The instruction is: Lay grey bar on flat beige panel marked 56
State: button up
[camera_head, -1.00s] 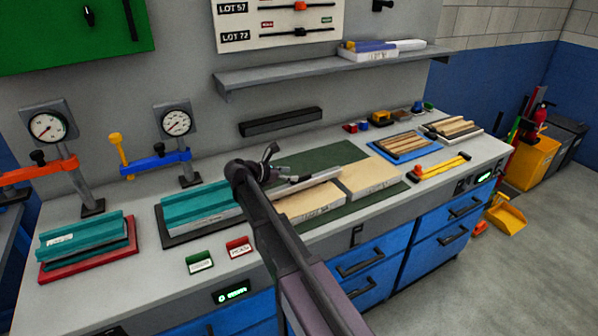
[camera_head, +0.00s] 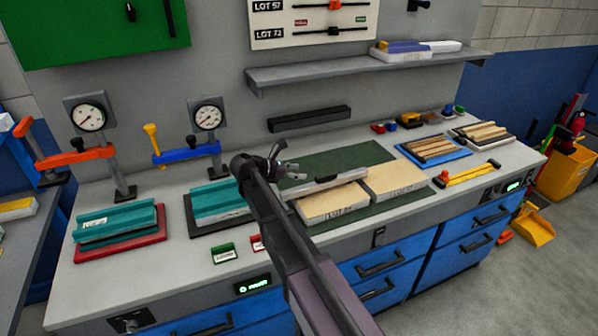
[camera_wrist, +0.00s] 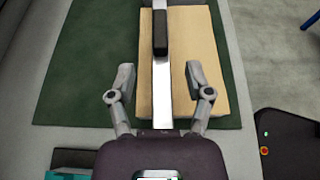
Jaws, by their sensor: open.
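The grey bar (camera_head: 322,187) with a black handle lies along the back edge of the left beige panel (camera_head: 333,204). A second beige panel (camera_head: 397,180) lies to its right; the panel markings are too blurred to read. In the wrist view the bar (camera_wrist: 162,103) runs lengthwise over the beige surface (camera_wrist: 206,45), nearer its left edge, with the black handle (camera_wrist: 161,34) ahead of the fingers. My gripper (camera_wrist: 160,78) is open, one finger on each side of the bar, touching neither side visibly. In the head view my gripper (camera_head: 285,172) is at the bar's left end.
The panels lie on a dark green mat (camera_head: 312,165). Teal ribbed blocks stand at left on a red base (camera_head: 152,240) and a dark base. Clamps with gauges (camera_head: 208,115) stand behind them. A blue tray (camera_head: 440,158) of wooden strips and a yellow-orange tool (camera_head: 468,174) are at right.

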jog(key=shift+d, duration=0.1)
jog(key=s+d+f+m, duration=0.1)
jog(key=s+d, duration=0.1)
jog(key=s+d+f+m+g+y, duration=0.1)
jog(key=m, duration=0.1)
jog(key=s+d+f+m+y, duration=0.1)
jog(key=s+d+f, duration=0.1)
jog(key=shift+s+d+m+g, duration=0.3)
jog(key=shift+s+g, duration=0.05)
jog(key=shift+g, duration=0.05)
jog(key=s+d+f+m+y, duration=0.1)
jog(key=s+m, duration=0.1)
jog(key=s+d+f+m+g+y, duration=0.1)
jog(key=s, duration=0.1)
jog(key=s+d+f+m+y, duration=0.1)
jog(key=s+d+f+m, duration=0.1)
jog(key=shift+s+m+g+y, duration=0.3)
jog(key=shift+s, duration=0.05)
jog(key=s+f+m+y, duration=0.1)
jog(key=s+m+y, duration=0.2)
jog(key=s+m, duration=0.3)
jog(key=s+d+f+m+g+y, duration=0.1)
jog(key=s+f+m+y, duration=0.1)
jog(key=s+m+y, duration=0.2)
jog(key=s+m, duration=0.1)
jog(key=s, duration=0.2)
jog(key=shift+f+m, duration=0.25)
jog(key=shift+m, duration=0.15)
